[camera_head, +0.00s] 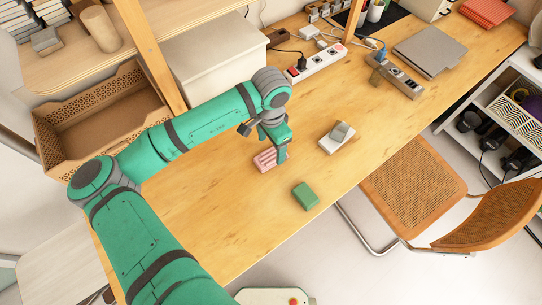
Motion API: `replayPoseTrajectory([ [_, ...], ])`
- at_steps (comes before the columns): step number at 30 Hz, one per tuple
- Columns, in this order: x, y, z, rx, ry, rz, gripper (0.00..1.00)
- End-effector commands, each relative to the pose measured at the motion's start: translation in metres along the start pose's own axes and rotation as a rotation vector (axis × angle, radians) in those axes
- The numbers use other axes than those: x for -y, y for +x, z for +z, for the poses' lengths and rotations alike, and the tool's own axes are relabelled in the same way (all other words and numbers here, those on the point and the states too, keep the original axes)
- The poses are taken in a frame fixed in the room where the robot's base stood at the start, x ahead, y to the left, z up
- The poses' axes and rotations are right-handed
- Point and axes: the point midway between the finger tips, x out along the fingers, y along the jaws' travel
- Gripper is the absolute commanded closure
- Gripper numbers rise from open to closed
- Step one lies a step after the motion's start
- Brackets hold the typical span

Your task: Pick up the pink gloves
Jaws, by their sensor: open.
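The pink gloves (264,160) look like a small pink, striped, folded bundle on the wooden table, left of the middle of the view. My gripper (281,157) points down at the right side of the pink bundle and partly covers it. The jaws are open. I cannot tell from this view whether a finger touches the bundle or whether part of it lies between the fingers.
A green block (306,196) and a white-grey object (337,137) lie close by on the table (230,220). Power strips (317,63) and a grey laptop (430,52) are farther back. A white box (215,60) stands behind my arm. A wicker chair (412,185) is at the right.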

Motion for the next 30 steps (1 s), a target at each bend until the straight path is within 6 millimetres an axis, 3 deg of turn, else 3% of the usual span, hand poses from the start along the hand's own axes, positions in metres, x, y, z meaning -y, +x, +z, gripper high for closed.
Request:
replayPoseTrajectory([
  [5,-0.001,0.011,0.000,0.000,0.000,0.001,0.31],
  [14,-0.001,0.050,-0.001,0.001,0.000,0.001,0.31],
  [21,0.000,0.053,-0.001,-0.001,0.002,-0.001,0.31],
  [23,0.000,0.053,-0.001,-0.001,0.002,-0.001,0.41],
  [27,-0.001,0.053,-0.001,-0.001,0.002,-0.001,0.74],
  [30,-0.001,0.053,-0.001,-0.001,0.002,-0.001,0.75],
])
